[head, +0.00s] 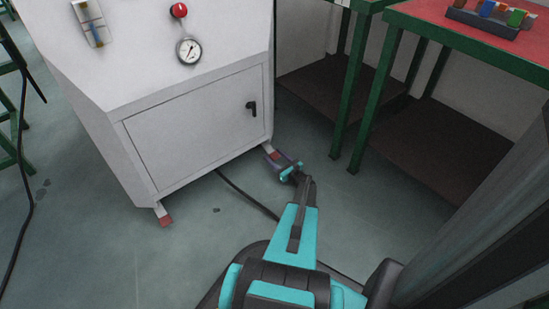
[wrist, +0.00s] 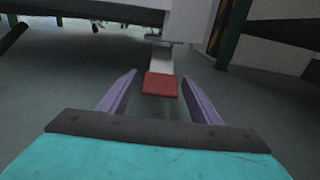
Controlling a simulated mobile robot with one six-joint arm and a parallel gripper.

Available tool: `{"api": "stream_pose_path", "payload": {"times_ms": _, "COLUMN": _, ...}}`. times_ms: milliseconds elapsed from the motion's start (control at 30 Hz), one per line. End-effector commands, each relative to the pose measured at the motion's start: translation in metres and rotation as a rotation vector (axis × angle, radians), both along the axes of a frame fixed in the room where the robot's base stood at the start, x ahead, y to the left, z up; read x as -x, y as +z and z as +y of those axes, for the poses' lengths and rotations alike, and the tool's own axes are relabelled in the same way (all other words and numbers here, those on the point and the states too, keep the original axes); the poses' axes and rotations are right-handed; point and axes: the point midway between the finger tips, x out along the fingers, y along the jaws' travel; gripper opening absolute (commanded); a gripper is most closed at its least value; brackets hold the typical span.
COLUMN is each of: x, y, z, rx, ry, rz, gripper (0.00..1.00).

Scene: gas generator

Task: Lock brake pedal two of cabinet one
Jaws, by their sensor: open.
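The white cabinet (head: 200,130) stands at the upper left of the head view. Two red-tipped brake pedals stick out at its base. One pedal (head: 165,219) is at the cabinet's near left corner. The other pedal (head: 272,154) is at its right corner, partly hidden by my gripper (head: 280,160). In the wrist view, that pedal's flat red pad (wrist: 160,84) on a pale arm lies between and ahead of the two purple fingers of my gripper (wrist: 160,90). My gripper is open and low near the floor. I cannot tell whether it touches the pedal.
A green-legged table (head: 480,40) with a red top and a dark lower shelf stands to the right. A black cable (head: 245,195) runs across the floor from under the cabinet. Another dark cable (head: 25,220) lies at far left. The floor left of my arm is mostly clear.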

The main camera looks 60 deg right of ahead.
Motion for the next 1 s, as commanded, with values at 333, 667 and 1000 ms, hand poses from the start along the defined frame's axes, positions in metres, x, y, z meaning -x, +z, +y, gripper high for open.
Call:
{"api": "stream_pose_path", "payload": {"times_ms": 333, "x": 0.020, "y": 0.004, "z": 0.007, "rx": 0.000, "ry": -0.001, "rz": -0.002, "gripper": 0.58}}
{"api": "stream_pose_path", "payload": {"times_ms": 667, "x": 0.069, "y": 0.004, "z": 0.023, "rx": -0.001, "ry": -0.002, "rz": 0.000, "gripper": 0.58}}
{"api": "stream_pose_path", "payload": {"times_ms": 1000, "x": 0.117, "y": 0.002, "z": 0.039, "rx": 0.000, "ry": -0.002, "rz": 0.001, "gripper": 0.58}}
